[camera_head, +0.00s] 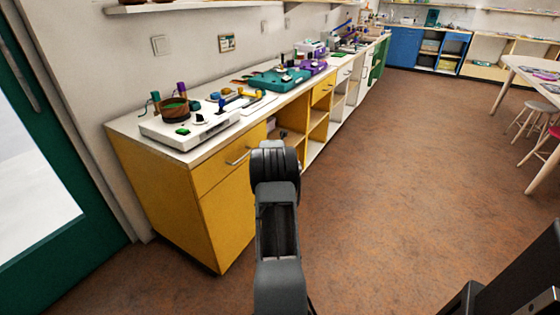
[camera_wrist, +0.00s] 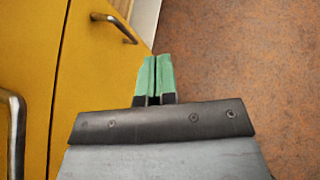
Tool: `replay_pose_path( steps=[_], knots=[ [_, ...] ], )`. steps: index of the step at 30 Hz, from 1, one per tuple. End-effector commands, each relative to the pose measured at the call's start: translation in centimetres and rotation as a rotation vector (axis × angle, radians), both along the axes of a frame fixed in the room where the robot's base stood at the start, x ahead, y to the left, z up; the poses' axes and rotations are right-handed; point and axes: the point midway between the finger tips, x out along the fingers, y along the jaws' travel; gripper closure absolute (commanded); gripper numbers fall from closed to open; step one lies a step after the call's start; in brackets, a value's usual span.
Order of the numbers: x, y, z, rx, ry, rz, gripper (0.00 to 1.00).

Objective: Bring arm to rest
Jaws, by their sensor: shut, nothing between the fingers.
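My gripper (camera_wrist: 155,75) shows in the wrist view with its two green-tipped fingers close together and nothing between them. It is in front of the yellow cabinet (camera_wrist: 95,60), beside its right edge, with the brown floor to the right. In the head view my dark arm reaches forward from the bottom middle, in front of the yellow cabinet (camera_head: 225,215). The gripper's fingers are hidden there behind the arm.
The white counter top (camera_head: 118,127) carries a white board (camera_head: 190,130), a brown bowl (camera_head: 173,110) and a teal tray (camera_head: 272,80). Metal handles (camera_head: 238,156) stick out of the cabinet front. A table (camera_head: 535,75) and stools (camera_head: 522,113) stand at right. The brown floor (camera_head: 400,180) between is clear.

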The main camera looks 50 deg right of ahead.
Motion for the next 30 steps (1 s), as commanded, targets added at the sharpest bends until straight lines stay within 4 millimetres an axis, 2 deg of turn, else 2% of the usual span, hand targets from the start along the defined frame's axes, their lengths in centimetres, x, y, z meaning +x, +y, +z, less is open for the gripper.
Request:
replay_pose_path(
  steps=[14, 17, 20, 21, 23, 26, 29, 30],
  knots=[
    [-0.8, 0.2, 0.5, 0.021, -0.044, -0.050, 1.00],
    [-1.6, 0.2, 0.0, 0.080, -0.137, -0.189, 1.00],
    [-3.9, 1.6, -2.8, 0.207, -0.250, -0.437, 1.00],
    [-5.1, 2.5, -3.4, 0.258, -0.305, -0.557, 1.00],
    [-6.4, 4.5, -2.9, 0.328, -0.398, -0.740, 1.00],
    [-7.5, 9.6, 0.3, 0.435, -0.555, -1.038, 1.00],
    [-7.9, 15.4, 4.0, 0.520, -0.676, -1.281, 1.00],
    [-8.1, 17.8, 5.7, 0.551, -0.717, -1.370, 1.00]
  ],
)
